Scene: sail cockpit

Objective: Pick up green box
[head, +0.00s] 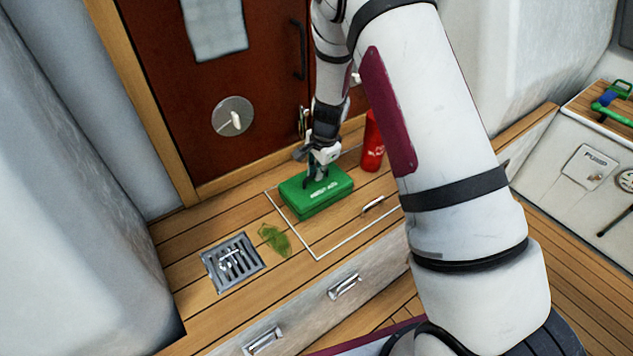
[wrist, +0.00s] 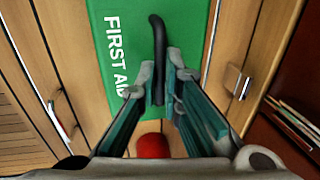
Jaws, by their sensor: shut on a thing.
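The green box (head: 316,196) is a first aid case with white lettering. In the head view it sits on the wooden bench within a white-outlined panel, and I see no clear gap under it. My gripper (head: 317,172) points down at its top. In the wrist view the box (wrist: 150,30) fills the upper middle, with "FIRST AID" along it and a dark curved handle (wrist: 158,40). There my gripper (wrist: 157,86) has its fingers on either side of the handle, shut on it. The exact contact at the fingertips is partly hidden.
A red extinguisher (head: 372,141) stands just behind the box to the right. A metal drain grate (head: 232,262) and a green weed patch (head: 274,240) lie to the left. A dark red door (head: 170,80) closes off the back. Drawer handles (head: 345,287) line the bench front.

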